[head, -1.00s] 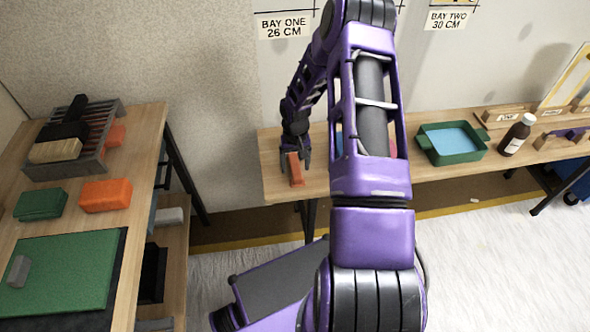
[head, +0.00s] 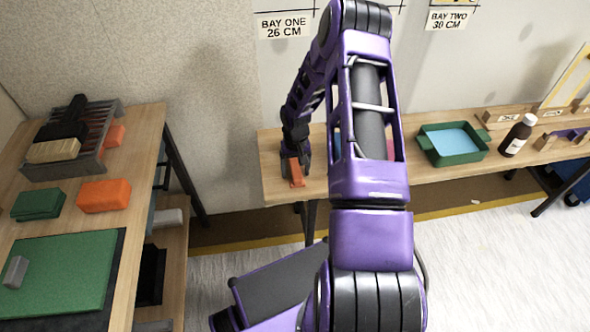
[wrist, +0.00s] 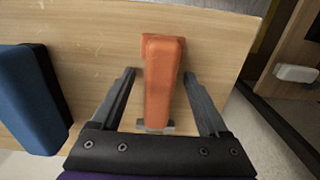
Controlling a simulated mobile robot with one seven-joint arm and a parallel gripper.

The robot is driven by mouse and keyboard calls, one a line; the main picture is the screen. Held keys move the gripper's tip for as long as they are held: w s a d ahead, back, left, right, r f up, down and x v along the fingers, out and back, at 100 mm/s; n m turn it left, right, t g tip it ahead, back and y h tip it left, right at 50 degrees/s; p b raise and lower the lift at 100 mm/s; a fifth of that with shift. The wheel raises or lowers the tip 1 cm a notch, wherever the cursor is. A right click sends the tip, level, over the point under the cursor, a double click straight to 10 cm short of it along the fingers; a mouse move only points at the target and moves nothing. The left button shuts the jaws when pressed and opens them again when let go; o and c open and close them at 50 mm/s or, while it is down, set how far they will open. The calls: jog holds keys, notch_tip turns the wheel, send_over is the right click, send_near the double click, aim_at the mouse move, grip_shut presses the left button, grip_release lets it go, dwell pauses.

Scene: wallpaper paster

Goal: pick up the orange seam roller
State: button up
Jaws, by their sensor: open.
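The orange seam roller (head: 296,172) lies near the left end of the back bench, at its front edge. In the wrist view the roller (wrist: 162,80) is a long orange handle with a small grey part at its near end. My gripper (wrist: 160,85) is open, with one dark finger on each side of the roller and a visible gap on both sides. In the head view my gripper (head: 296,166) is down at the roller, and the arm hides part of the bench behind it.
A blue block (wrist: 30,98) lies left of my gripper in the wrist view. The back bench (head: 408,181) also holds a green tray (head: 484,150) of blue liquid and a brown bottle (head: 518,136). The left table (head: 142,150) carries orange and green blocks and a rack.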

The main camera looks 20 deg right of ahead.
aim_at(296, 168)
grip_shut()
dwell(0.4)
jog(key=shift+r+p, duration=0.45)
jog(key=shift+p, duration=0.1)
notch_tip(296, 168, up, 10)
jog(key=shift+f+p, duration=0.15)
jog(key=shift+p, duration=0.45)
jog(key=c, duration=0.7)
grip_release()
grip_shut()
